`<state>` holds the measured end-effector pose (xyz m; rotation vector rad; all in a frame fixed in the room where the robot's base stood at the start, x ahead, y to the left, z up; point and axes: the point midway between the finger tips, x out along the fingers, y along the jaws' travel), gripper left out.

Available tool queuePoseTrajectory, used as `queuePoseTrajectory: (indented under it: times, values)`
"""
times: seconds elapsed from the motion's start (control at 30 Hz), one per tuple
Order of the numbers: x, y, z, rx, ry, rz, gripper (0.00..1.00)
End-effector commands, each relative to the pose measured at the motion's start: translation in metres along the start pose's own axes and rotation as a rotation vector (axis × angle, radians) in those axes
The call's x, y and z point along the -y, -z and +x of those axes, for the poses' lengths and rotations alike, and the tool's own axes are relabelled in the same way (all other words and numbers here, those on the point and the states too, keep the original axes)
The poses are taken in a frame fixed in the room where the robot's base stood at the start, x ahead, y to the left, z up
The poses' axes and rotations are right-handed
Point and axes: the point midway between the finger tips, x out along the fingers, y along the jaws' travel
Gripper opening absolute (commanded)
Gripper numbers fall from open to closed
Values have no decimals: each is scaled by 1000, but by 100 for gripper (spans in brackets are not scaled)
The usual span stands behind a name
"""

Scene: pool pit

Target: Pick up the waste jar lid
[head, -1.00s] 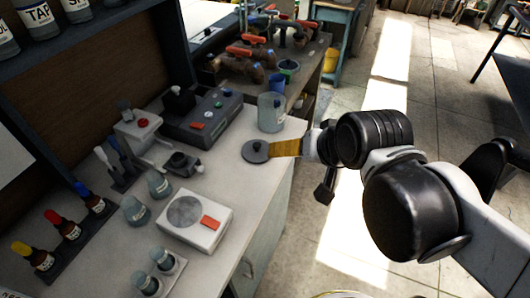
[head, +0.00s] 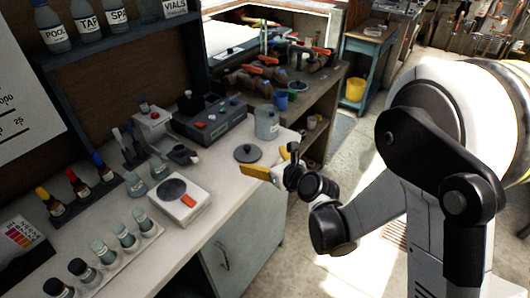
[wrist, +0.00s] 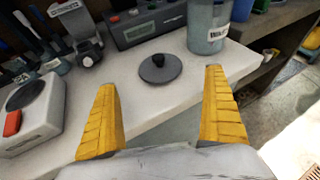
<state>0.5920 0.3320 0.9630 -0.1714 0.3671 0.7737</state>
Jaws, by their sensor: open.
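The waste jar lid (head: 248,153) is a dark grey disc with a small black knob. It lies flat on the white counter near its right edge. In the wrist view the lid (wrist: 160,68) is ahead of and between my two yellow fingers. My gripper (head: 270,163) is open and empty, close to the counter's right edge, with a gap to the lid. The gripper also shows in the wrist view (wrist: 158,98). A grey translucent jar (head: 267,124) with a white label stands just behind the lid.
A grey control box (head: 210,124) stands behind and left of the lid. A white scale (head: 179,197) with an orange button is to the left. Bottles and vials line the left counter. The counter right around the lid is clear.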

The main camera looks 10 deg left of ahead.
Motion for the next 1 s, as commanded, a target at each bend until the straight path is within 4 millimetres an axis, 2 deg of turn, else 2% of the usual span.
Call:
queuePoseTrajectory:
  times: [0.17,0.3,0.47,0.7,0.83,1.0]
  values:
    - [-2,2,20,4,-4,23,100]
    - [-2,3,44,3,-3,20,100]
    - [-2,2,62,3,-3,19,100]
    - [-2,0,99,3,-2,18,100]
    - [-2,-2,109,3,-2,18,100]
    - [-2,-3,109,3,-2,18,100]
